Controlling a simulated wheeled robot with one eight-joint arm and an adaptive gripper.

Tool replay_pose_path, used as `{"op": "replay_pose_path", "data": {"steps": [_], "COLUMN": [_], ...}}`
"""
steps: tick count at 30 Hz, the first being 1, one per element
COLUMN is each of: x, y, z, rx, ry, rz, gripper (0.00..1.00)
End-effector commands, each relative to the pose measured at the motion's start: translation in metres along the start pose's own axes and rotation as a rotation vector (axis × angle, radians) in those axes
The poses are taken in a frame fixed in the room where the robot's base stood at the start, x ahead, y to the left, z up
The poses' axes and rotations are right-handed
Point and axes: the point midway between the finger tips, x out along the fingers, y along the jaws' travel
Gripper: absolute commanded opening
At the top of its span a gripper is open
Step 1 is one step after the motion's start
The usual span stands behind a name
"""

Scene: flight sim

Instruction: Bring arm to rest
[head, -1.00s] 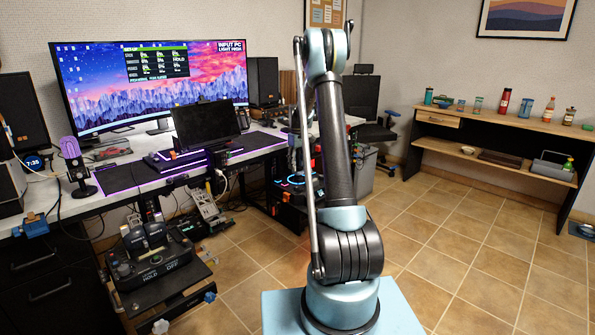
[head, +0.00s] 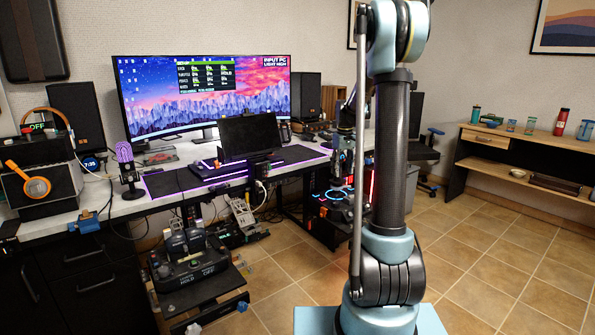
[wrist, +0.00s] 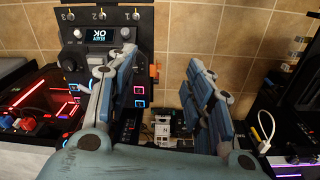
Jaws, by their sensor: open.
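My arm stands upright at the right of centre in the head view, blue-grey and black, on its light blue base. Below and beyond the fingers I see a dark panel with a small screen and knobs (wrist: 100,40), and tiled floor.
A wooden shelf (head: 535,143) stands at right.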

Motion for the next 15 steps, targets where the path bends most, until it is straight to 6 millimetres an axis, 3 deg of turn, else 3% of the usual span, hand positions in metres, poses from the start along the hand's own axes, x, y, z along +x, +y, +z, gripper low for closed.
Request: {"op": "replay_pose_path", "data": {"steps": [6,15], "x": [-0.028,-0.049], "y": [-0.025,-0.058], "z": [0.054,0.127], "rx": [0.048,0.118], "ry": [0.017,0.041], "rz": [0.008,0.017], "gripper": [0.47,0.47]}}
